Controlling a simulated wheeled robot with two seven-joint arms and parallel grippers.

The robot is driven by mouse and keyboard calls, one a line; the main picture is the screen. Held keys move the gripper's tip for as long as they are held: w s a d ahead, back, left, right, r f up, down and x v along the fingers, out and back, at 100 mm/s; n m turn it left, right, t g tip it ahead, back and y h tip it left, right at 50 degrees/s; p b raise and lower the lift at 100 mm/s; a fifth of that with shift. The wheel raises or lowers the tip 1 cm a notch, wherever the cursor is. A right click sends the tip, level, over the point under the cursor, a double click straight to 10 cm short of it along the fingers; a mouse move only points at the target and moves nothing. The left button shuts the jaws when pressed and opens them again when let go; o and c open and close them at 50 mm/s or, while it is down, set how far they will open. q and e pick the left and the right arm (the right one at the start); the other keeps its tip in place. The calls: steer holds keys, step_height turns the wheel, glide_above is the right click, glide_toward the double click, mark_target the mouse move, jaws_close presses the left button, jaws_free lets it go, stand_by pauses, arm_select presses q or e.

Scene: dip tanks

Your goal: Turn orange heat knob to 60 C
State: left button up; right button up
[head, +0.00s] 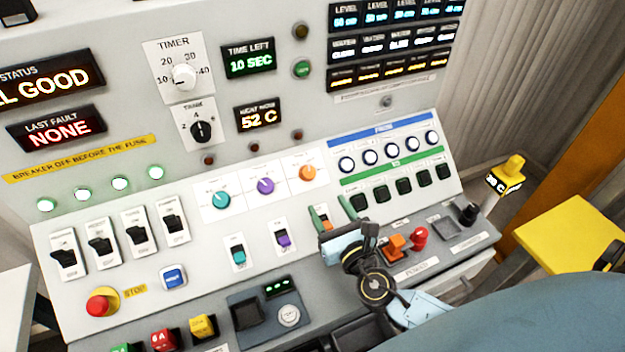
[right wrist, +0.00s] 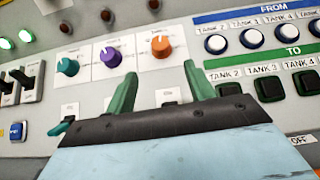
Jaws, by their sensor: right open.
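The orange heat knob (head: 307,172) is on a white dial plate at the right end of a row of three knobs on the sloped panel. It also shows in the right wrist view (right wrist: 162,46), above and between my fingers. Its pointer setting is too small to read. My right gripper (head: 333,212) is open and empty, below and slightly right of the knob, apart from it. Its green fingers (right wrist: 160,82) point up toward the panel. A temperature display (head: 256,118) above the knobs reads 52 C. My left gripper is not in view.
A teal knob (head: 219,200) and a purple knob (head: 265,186) sit left of the orange one. Blue-ringed FROM buttons (head: 390,150) and dark TO buttons (head: 403,185) lie to its right. Rocker switches (head: 282,238) are below. A red stop button (head: 98,304) is at lower left.

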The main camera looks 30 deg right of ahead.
mark_target(311, 178)
steer(key=w, duration=0.9)
steer(key=shift+w+d, duration=0.35)
